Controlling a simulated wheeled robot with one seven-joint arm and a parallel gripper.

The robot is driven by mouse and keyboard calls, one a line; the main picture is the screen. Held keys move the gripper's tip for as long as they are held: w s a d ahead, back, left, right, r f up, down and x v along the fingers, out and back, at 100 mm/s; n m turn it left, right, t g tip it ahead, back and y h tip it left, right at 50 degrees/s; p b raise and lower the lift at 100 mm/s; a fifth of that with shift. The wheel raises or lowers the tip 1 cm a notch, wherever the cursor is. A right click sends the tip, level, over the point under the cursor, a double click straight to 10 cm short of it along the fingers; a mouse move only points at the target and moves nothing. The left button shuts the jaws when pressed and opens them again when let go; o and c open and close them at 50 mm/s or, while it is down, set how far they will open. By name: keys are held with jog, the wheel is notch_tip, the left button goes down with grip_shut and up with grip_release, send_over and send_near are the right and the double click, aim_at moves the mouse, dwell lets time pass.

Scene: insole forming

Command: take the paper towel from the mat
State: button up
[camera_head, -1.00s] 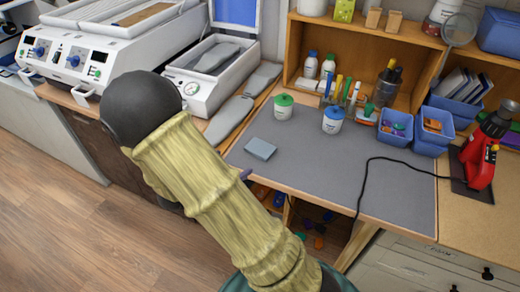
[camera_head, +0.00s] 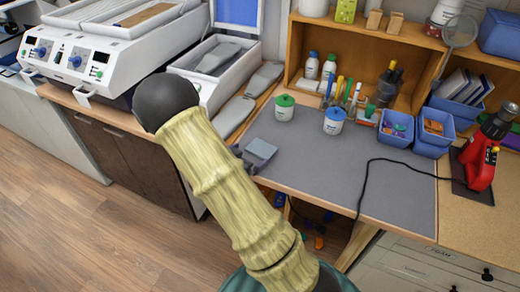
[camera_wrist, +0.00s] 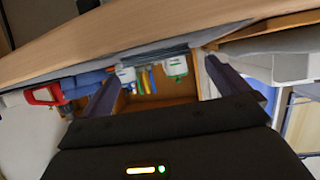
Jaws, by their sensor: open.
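The paper towel (camera_head: 261,149) is a small folded blue-grey square, lying on the grey mat (camera_head: 310,172) near its left edge. My gripper (camera_head: 243,158) is open at the towel's left side, mostly hidden behind my arm in the head view. In the wrist view, my gripper (camera_wrist: 163,70) has its two dark fingers spread apart, with a thin grey layered shape, seemingly the towel (camera_wrist: 165,55), between and beyond them. I cannot tell whether the fingers touch it.
A green-lidded jar (camera_head: 284,107) and a blue-lidded jar (camera_head: 333,121) stand behind the towel. Blue bins (camera_head: 432,132) and a red tool (camera_head: 480,160) are at right, with a black cable (camera_head: 366,185) across the mat. The mat's middle is otherwise clear.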

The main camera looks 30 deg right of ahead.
aim_at(258, 152)
jog(key=x, duration=0.3)
jog(key=shift+s+d, duration=0.15)
jog(key=shift+s, duration=0.1)
jog(key=shift+w+d+f, duration=0.3)
jog(key=shift+d, duration=0.05)
jog(key=shift+s+a, duration=0.1)
jog(key=shift+a, duration=0.05)
jog(key=shift+c, duration=0.2)
jog(key=c, duration=0.8)
